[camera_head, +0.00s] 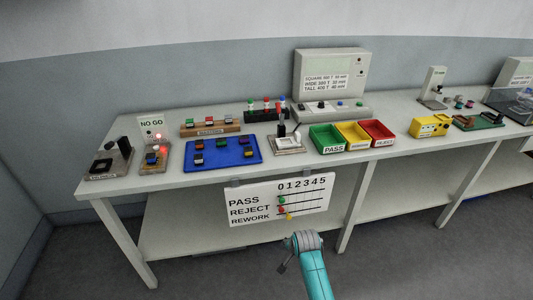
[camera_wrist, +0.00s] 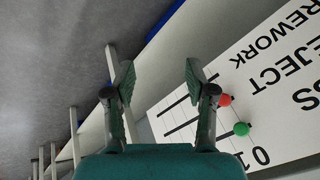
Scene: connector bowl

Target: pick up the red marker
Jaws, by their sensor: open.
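The red marker (camera_wrist: 225,100) is a small round bead on the middle, REJECT row of the white tally board (camera_wrist: 262,80). In the wrist view it lies just right of my gripper's right finger, with the green marker (camera_wrist: 241,129) beside it. In the head view the red marker (camera_head: 281,210) sits below the green marker (camera_head: 281,200) and above the yellow marker (camera_head: 289,217). My gripper (camera_wrist: 159,75) is open, with nothing between its fingers. The yellow marker cannot be made out in the wrist view.
The tally board hangs from the front edge of the bench (camera_head: 400,152). Above it stand a blue tray (camera_head: 240,160) with small blocks, a small fixture (camera_head: 288,147), and green (camera_head: 325,137), yellow and red (camera_head: 377,130) bins. Bench legs and a lower shelf (camera_head: 190,230) are below.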

